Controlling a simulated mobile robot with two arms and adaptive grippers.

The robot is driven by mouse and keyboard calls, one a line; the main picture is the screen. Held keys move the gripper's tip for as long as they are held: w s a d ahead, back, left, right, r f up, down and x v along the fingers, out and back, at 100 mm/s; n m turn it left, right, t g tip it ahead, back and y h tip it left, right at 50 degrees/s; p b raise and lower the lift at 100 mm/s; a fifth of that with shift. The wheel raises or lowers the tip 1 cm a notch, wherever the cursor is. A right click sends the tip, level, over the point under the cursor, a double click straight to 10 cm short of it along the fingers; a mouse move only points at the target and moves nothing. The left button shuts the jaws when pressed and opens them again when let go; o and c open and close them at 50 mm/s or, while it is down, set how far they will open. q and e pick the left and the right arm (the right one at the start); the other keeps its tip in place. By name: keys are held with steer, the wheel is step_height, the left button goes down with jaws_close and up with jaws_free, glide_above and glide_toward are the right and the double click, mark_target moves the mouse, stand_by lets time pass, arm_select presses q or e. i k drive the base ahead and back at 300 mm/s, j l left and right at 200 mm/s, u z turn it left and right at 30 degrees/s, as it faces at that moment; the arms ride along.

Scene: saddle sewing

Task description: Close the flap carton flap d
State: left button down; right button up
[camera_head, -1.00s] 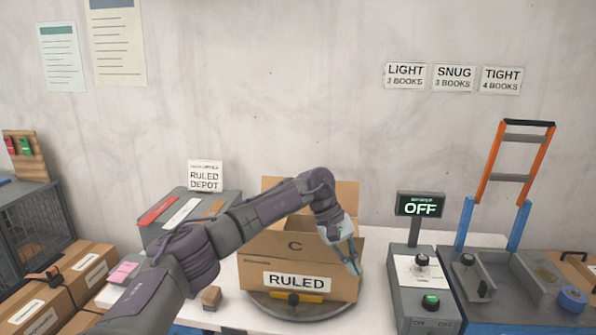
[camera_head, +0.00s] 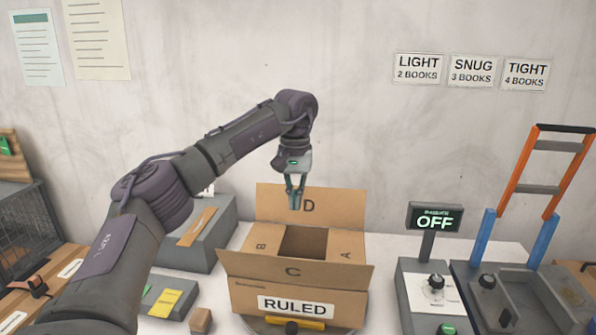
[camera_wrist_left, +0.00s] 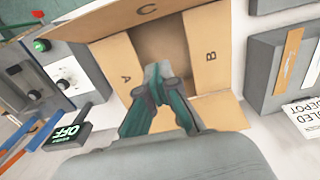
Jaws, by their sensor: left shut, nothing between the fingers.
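The brown carton (camera_head: 345,308) labelled RULED stands on a round turntable. Its flap D (camera_head: 331,208) stands up at the back. Flaps B (camera_head: 262,247) and A (camera_head: 345,252) lie folded inward, with a dark gap between them. Flap C (camera_head: 315,272) is open at the front, its exact tilt unclear. My left gripper (camera_head: 295,203) is shut and empty, pointing down, overlapping the top of flap D. Whether it touches the flap cannot be told. The left wrist view shows its closed fingers (camera_wrist_left: 158,75) and flap C (camera_wrist_left: 146,12). My right gripper is out of view.
A control box (camera_head: 425,295) with an OFF display (camera_head: 434,217) stands right of the carton, beside an orange and blue frame (camera_head: 508,184). A grey depot box (camera_head: 204,235) is at left. A small wooden block (camera_head: 201,320) lies near the front.

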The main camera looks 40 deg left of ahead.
mark_target(341, 207)
steer(key=i+j, duration=0.85)
